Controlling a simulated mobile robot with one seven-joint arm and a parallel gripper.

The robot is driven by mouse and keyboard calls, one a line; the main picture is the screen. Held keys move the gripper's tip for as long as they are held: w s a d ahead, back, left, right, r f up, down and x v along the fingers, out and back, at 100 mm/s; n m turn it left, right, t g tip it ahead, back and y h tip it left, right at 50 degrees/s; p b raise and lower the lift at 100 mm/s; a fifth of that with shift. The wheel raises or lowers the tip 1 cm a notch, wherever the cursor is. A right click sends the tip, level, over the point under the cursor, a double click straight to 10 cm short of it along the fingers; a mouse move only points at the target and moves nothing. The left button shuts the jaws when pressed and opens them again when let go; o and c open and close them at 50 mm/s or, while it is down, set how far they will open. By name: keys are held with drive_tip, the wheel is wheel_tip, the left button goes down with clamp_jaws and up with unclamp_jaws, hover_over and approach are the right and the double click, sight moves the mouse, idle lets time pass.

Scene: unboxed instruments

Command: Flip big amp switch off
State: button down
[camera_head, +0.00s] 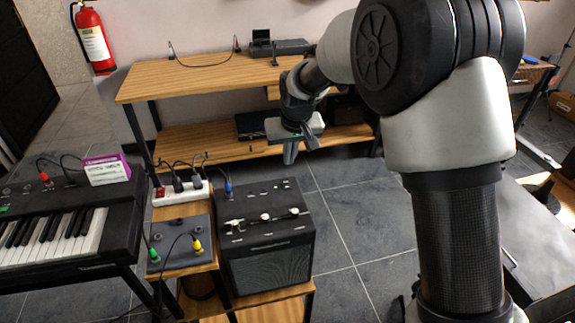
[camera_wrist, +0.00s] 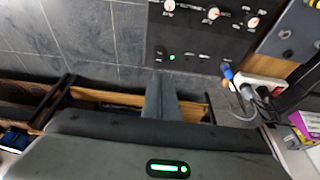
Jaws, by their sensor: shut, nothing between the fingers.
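The big amp (camera_head: 268,262) is a black box on a low wooden stand, with knobs and small switches on its top panel. The amp panel also shows at the top of the wrist view (camera_wrist: 190,35). A green light (camera_head: 287,183) glows at the panel's back right corner; in the wrist view the green light (camera_wrist: 172,57) has a small dark switch (camera_wrist: 160,54) beside it. My gripper (camera_head: 290,160) is shut and empty, above and behind the amp's back edge, apart from it. In the wrist view its fingers (camera_wrist: 160,88) point toward the switch end of the panel.
A white power strip (camera_head: 182,193) with plugs and a grey pedal (camera_head: 180,240) with cables sit left of the amp. A keyboard (camera_head: 65,225) stands farther left. A wooden two-level bench (camera_head: 200,75) stands behind. Tiled floor right of the amp is clear.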

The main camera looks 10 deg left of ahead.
drive_tip(key=shift+v, duration=0.8)
drive_tip(key=b, duration=0.2)
drive_tip(key=w+b, duration=0.1)
drive_tip(key=b, duration=0.2)
drive_tip(key=shift+w+d+r+b, duration=0.15)
drive_tip(key=shift+w+r+b, duration=0.05)
drive_tip(key=shift+w+b, duration=0.15)
drive_tip(key=shift+f, duration=0.1)
drive_tip(key=b, duration=0.3)
approach(287, 181)
drive_tip(key=x, duration=0.5)
drive_tip(key=shift+f, duration=0.55)
drive_tip(key=shift+w+f, duration=0.1)
